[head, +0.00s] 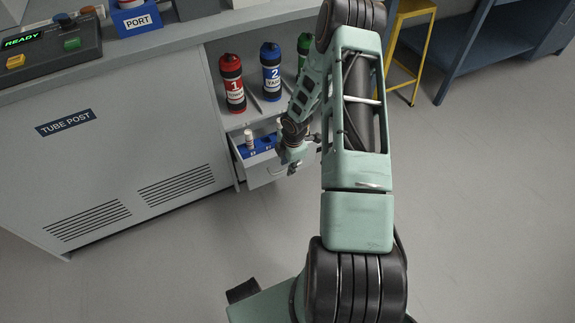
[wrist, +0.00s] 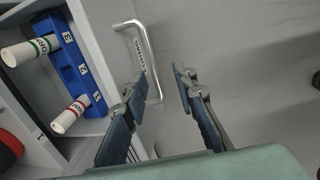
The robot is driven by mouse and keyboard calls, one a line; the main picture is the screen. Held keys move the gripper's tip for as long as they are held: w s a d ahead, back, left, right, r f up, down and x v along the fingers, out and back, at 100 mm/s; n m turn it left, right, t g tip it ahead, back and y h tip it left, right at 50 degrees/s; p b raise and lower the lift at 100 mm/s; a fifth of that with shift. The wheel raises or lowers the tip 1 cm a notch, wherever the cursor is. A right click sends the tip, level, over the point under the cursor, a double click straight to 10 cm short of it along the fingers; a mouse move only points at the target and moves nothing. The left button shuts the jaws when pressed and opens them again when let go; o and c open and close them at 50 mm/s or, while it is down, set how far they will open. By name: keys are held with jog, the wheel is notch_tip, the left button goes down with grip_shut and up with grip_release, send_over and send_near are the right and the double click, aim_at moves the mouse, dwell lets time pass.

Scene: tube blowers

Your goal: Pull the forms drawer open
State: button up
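The forms drawer (head: 266,176) is the pale grey drawer under the tube shelf. It stands partly out of the cabinet, and its inside shows. In the wrist view its silver bar handle (wrist: 148,58) stands out from the drawer front, beside a small label too blurred to read surely. My gripper (wrist: 162,77) is open. The near end of the handle appears between its fingers, close to the left fingertip; I cannot tell whether they touch. In the head view my gripper (head: 294,155) is at the drawer front and hides part of the drawer.
A blue numbered rack (wrist: 75,55) with rolled papers (wrist: 70,115) lies in the drawer. Red (head: 232,84), blue (head: 271,72) and green (head: 303,48) tubes stand on the shelf above. A yellow stool (head: 410,50) stands behind right. The floor before the drawer is clear.

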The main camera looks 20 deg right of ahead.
notch_tip(320, 180, up, 10)
jog(key=s+p, duration=0.1)
jog(key=p, duration=0.6)
jog(key=shift+s+f, duration=0.15)
jog(key=shift+s, duration=0.25)
dwell(0.5)
notch_tip(320, 180, up, 12)
jog(key=s, duration=0.2)
jog(key=shift+s+d+f, duration=0.1)
